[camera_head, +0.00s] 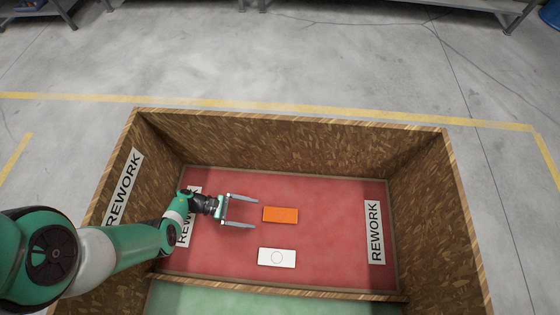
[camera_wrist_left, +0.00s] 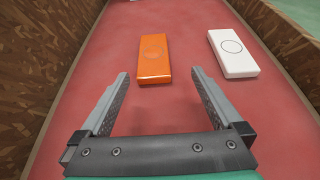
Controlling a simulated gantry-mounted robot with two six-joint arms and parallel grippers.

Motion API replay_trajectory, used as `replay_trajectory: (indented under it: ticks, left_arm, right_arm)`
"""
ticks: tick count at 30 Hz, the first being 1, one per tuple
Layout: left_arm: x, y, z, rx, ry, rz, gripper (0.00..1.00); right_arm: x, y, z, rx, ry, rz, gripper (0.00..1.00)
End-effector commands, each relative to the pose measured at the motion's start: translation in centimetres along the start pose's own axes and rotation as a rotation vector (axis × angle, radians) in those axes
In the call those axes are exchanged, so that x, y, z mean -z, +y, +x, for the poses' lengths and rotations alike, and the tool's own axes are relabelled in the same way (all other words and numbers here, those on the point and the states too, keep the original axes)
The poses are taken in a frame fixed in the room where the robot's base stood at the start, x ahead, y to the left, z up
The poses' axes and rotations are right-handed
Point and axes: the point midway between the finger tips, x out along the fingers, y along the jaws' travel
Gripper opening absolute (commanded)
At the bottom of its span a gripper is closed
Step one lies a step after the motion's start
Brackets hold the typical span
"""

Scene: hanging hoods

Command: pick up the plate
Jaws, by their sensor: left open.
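Two flat rectangular plates lie on the red floor of a wooden box. The orange plate (camera_head: 280,214) is near the middle, and the white plate (camera_head: 276,257) with a thin ring mark lies nearer the divider. My left gripper (camera_head: 257,211) is open and empty, just left of the orange plate in the head view. In the left wrist view the orange plate (camera_wrist_left: 154,58) lies ahead of the open fingers (camera_wrist_left: 158,80), apart from them. The white plate (camera_wrist_left: 233,53) is to the right there. My right gripper is not in view.
The box has tall chipboard walls (camera_head: 270,143). A low wooden divider (camera_head: 280,290) separates the red section from a green section (camera_head: 250,303). REWORK labels (camera_head: 374,232) lie at both sides.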

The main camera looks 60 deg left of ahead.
Motion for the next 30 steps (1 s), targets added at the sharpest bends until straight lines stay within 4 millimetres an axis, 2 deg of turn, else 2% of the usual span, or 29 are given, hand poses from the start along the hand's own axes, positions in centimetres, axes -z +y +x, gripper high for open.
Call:
replay_trajectory:
  ticks: [3, 6, 14, 21, 24, 30]
  left_arm:
    - [0.3, 0.0, 2.6, 0.007, 0.0, 0.006, 1.0]
    - [0.2, 0.1, 3.9, 0.003, 0.002, 0.006, 1.0]
    - [0.2, 0.1, 5.1, 0.001, 0.001, 0.004, 1.0]
    - [0.6, 0.1, 9.0, 0.004, 0.002, 0.007, 1.0]
    - [0.5, 0.2, 9.7, 0.001, 0.002, 0.005, 1.0]
    - [0.3, 0.2, 9.6, -0.002, 0.002, 0.004, 1.0]
  right_arm:
    - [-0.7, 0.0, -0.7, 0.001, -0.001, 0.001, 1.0]
    - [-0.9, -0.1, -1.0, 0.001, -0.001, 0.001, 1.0]
    - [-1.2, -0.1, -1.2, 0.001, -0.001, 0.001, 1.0]
    - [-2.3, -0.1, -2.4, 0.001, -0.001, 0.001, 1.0]
    - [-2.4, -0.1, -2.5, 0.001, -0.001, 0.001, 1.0]
    - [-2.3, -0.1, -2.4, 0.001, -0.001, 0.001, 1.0]
